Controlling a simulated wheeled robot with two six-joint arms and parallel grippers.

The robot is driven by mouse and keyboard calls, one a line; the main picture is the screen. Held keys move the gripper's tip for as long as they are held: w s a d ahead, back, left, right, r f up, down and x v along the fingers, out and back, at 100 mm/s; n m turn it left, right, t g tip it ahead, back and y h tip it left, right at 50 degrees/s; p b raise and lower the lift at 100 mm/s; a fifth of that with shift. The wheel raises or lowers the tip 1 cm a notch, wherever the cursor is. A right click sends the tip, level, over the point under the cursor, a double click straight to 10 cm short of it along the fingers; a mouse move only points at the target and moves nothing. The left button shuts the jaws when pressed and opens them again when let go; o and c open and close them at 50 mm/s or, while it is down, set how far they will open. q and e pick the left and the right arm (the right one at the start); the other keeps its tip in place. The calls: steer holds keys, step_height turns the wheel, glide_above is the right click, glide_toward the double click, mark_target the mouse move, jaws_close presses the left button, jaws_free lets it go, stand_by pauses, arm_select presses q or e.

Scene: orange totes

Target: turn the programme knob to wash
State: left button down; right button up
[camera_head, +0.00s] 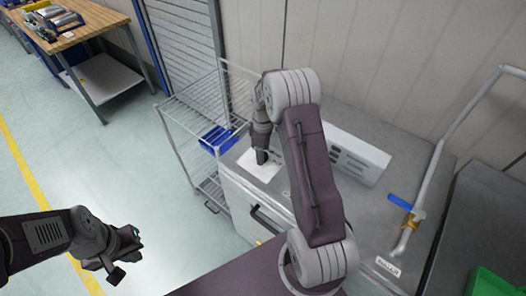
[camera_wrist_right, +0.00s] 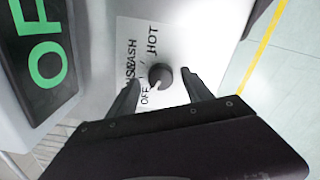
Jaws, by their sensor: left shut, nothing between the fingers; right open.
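The programme knob (camera_wrist_right: 161,75) is a small dark round knob on a white label plate (camera_wrist_right: 128,38) in the right wrist view. The label reads OFF, WASH and HOT, with some letters overlapping. The knob's pale pointer mark is toward OFF. My right gripper (camera_wrist_right: 160,80) is open, with one finger on each side of the knob; I cannot tell whether they touch it. In the head view my right gripper (camera_head: 262,157) points down at the white plate (camera_head: 258,167) on the machine top, hiding the knob. My left gripper (camera_head: 127,262) is shut and empty, away over the floor.
A display with green letters (camera_wrist_right: 44,48) is beside the plate. A white slotted box (camera_head: 365,160) stands on the machine top behind my right arm. A bent pipe handle (camera_head: 437,160) rises at right. A wire rack (camera_head: 180,135) with a blue bin (camera_head: 216,138) stands left.

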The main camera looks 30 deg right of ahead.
steer(key=shift+s+f, duration=0.15)
steer(key=shift+f, duration=0.15)
steer(key=shift+c, duration=0.3)
jaws_close()
